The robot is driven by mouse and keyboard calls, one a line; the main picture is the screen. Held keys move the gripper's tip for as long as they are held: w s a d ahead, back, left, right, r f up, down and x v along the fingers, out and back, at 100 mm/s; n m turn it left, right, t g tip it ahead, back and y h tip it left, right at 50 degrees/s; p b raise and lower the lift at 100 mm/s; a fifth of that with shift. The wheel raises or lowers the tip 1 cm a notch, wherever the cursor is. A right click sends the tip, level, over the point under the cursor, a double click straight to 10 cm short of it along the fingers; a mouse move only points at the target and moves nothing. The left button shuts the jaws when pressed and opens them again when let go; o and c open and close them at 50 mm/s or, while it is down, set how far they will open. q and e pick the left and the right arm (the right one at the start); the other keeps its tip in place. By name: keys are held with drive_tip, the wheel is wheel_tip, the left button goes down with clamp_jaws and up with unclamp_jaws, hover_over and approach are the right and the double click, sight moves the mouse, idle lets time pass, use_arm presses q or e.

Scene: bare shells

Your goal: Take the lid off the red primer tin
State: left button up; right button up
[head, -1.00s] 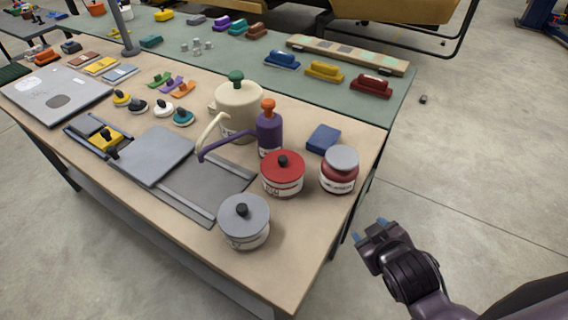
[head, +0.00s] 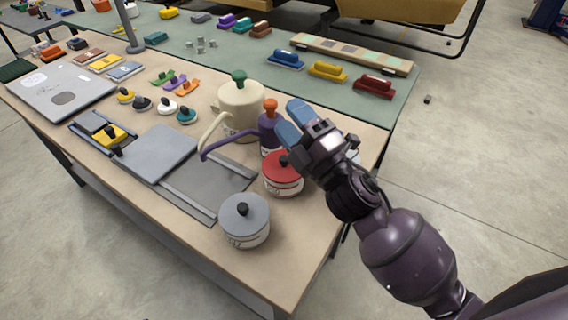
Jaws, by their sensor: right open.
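The red primer tin (head: 284,189) stands on the near right part of the wooden table, a short pale pot with a label. Its red lid (head: 275,173) is on it, with a black knob on top. My right gripper (head: 290,122) is open and empty, its blue-padded fingers pointing up-left in the picture. My arm covers the tin's right edge. My left gripper is out of view.
A grey-lidded tin (head: 245,219) stands in front-left of the red one. A purple bottle (head: 268,129) with an orange top and a cream watering can (head: 239,108) stand behind. My arm hides most of another jar at right. A grey board (head: 158,154) lies left.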

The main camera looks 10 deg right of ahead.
drive_tip(key=s+a+r+n+g+y, duration=0.1)
drive_tip(key=a+r+n+g+y, duration=0.1)
drive_tip(key=a+n+g+y, duration=0.6)
drive_tip(key=s+a+r+n+g+y, duration=0.1)
drive_tip(key=s+a+n+g+y, duration=0.3)
drive_tip(key=n, duration=0.7)
drive_tip(key=n+g+h, duration=0.8)
drive_tip(key=n+h, duration=1.1)
drive_tip(key=h, duration=0.3)
hover_over(283, 158)
wheel_tip(283, 158, down, 7)
drive_tip(key=f, duration=0.4)
drive_tip(key=shift+d+f, duration=0.25)
drive_tip(key=shift+a+f, duration=0.2)
drive_tip(key=shift+f, duration=2.85)
